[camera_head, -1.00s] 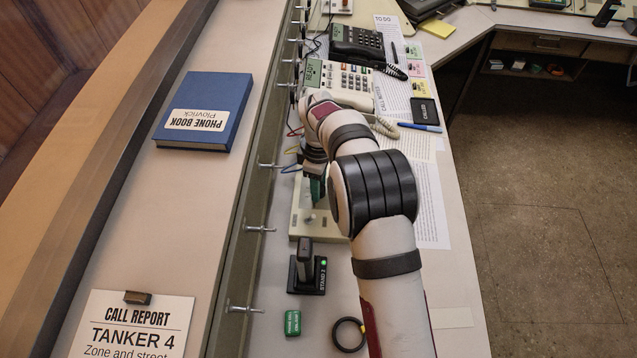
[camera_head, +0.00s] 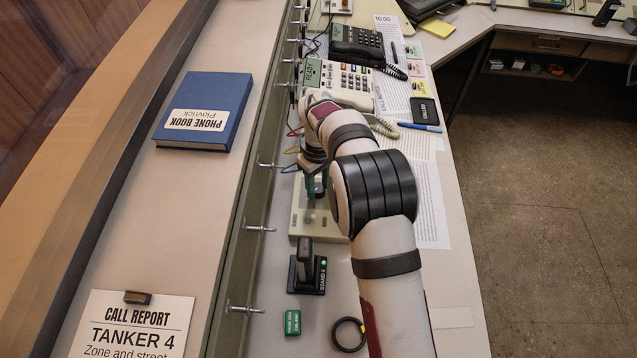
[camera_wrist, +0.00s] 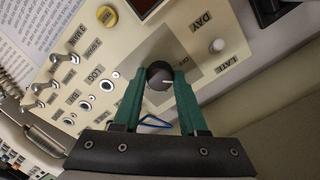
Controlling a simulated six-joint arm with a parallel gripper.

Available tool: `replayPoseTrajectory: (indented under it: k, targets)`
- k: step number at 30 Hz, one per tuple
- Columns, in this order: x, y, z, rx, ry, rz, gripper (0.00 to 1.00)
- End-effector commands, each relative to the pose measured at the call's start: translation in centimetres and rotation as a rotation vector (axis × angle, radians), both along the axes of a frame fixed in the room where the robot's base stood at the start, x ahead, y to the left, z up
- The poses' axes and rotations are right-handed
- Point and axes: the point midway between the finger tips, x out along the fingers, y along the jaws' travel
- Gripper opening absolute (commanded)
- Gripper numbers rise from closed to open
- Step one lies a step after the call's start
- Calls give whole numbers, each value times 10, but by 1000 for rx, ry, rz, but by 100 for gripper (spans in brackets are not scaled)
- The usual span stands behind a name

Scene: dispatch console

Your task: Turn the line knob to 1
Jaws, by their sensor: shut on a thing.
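The line knob (camera_wrist: 159,76) is a round dark knob with a light pointer mark, on a grey plate of the cream panel (camera_wrist: 100,75) in the wrist view. My gripper (camera_wrist: 159,82) has its two green fingers on either side of the knob and is shut on it. In the head view my gripper (camera_head: 311,188) is over the cream panel (camera_head: 298,222), and my arm hides most of the knob there. An "OFF" label shows beside the knob; I cannot make out a 1 or exactly where the pointer stands.
In the head view a black stand (camera_head: 307,272), a green box (camera_head: 292,322) and a beige phone (camera_head: 345,80) are nearby.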

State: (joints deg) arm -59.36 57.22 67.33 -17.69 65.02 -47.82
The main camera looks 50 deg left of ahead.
Motion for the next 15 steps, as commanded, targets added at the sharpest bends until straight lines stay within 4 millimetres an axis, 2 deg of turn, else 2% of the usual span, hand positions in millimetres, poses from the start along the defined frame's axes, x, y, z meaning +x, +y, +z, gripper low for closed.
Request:
replayPoseTrajectory:
  k: [6,15]
  targets:
    - [0,0,1,0,1,-158,0]
    - [0,0,1,1,1,-295,0]
